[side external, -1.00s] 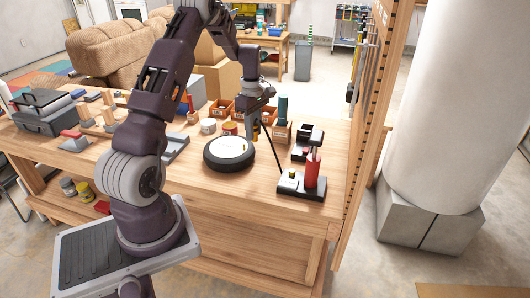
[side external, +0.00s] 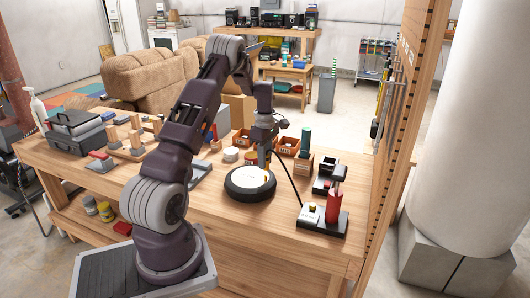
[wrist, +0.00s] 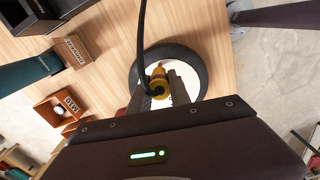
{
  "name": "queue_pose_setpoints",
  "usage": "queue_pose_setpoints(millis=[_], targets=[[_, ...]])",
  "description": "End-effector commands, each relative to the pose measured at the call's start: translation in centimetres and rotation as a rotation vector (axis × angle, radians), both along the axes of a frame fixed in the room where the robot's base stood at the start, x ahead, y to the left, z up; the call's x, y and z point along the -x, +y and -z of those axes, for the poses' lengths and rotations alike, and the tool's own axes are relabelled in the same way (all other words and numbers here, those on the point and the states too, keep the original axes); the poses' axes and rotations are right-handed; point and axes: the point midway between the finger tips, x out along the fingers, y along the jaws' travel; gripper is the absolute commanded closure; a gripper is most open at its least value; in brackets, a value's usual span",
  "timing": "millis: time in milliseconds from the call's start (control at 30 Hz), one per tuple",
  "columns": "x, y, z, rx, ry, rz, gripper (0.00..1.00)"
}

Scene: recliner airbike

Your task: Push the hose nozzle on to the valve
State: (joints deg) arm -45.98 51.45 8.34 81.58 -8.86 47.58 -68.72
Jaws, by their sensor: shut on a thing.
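My gripper (side external: 264,164) is shut on the yellow hose nozzle (wrist: 158,80), with the black hose (wrist: 142,35) running away from it. In the wrist view the nozzle sits between my two fingers, over the wheel. The wheel (side external: 235,191) lies flat on the bench, a black tire around a white disc. In the side view my fingers are over the wheel's far right part. I cannot make out the valve clearly, and cannot tell whether the nozzle touches it.
Orange bins (side external: 288,146) and a dark green cylinder (side external: 305,141) on a wooden block stand behind the wheel. The bench front before the wheel is clear.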

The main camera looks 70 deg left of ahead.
Motion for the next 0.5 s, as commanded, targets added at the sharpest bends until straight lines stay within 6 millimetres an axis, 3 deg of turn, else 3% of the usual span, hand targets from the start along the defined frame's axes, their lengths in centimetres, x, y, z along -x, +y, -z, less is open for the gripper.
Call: queue_pose_setpoints(millis=[200, 500], targets=[[0.04, -0.04, 1.35, 0.001, 0.001, 0.001, 1.00], [0.03, -0.03, 1.47, -0.001, 0.001, 0.001, 1.00]])
